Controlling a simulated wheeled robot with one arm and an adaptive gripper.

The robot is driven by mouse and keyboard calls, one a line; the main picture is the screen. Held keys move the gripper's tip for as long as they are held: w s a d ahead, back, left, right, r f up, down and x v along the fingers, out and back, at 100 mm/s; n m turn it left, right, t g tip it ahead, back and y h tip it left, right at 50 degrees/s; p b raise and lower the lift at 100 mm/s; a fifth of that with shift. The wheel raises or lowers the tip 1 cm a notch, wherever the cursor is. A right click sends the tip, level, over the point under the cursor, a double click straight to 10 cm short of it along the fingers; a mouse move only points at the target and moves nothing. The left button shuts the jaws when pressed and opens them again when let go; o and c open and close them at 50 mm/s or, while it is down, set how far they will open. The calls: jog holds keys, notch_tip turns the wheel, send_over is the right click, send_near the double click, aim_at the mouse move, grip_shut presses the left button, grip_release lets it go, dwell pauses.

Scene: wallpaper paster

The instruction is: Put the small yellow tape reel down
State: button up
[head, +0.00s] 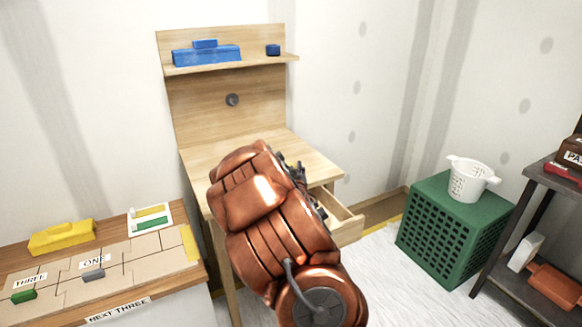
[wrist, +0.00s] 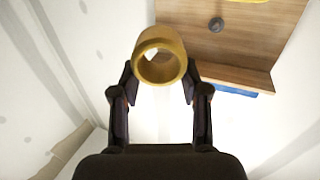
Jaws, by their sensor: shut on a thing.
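The small yellow tape reel (wrist: 160,58) is a short hollow ring with its open end facing the wrist camera. My gripper (wrist: 160,84) is shut on it, with one black finger on each side. In the head view my gripper (head: 298,177) is mostly hidden behind my copper-coloured arm. It appears in front of the wooden desk's top (head: 285,150), near the open drawer (head: 347,222). Its height over the desk is hard to tell, and the reel is not clearly visible there.
A worktable (head: 190,280) with a yellow block (head: 62,238) is left.

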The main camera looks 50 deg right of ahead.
jog(key=shift+f+x, duration=0.15)
jog(key=shift+x, duration=1.3)
jog(key=shift+f+x, duration=0.15)
jog(key=shift+x, duration=1.3)
jog(key=shift+s+d+f, duration=0.1)
jog(key=shift+d+f, duration=0.05)
jog(key=shift+f, duration=0.7)
jog(key=shift+d+f, duration=0.1)
jog(key=shift+f, duration=0.8)
jog(key=shift+f, duration=0.4)
jog(key=o, duration=1.3)
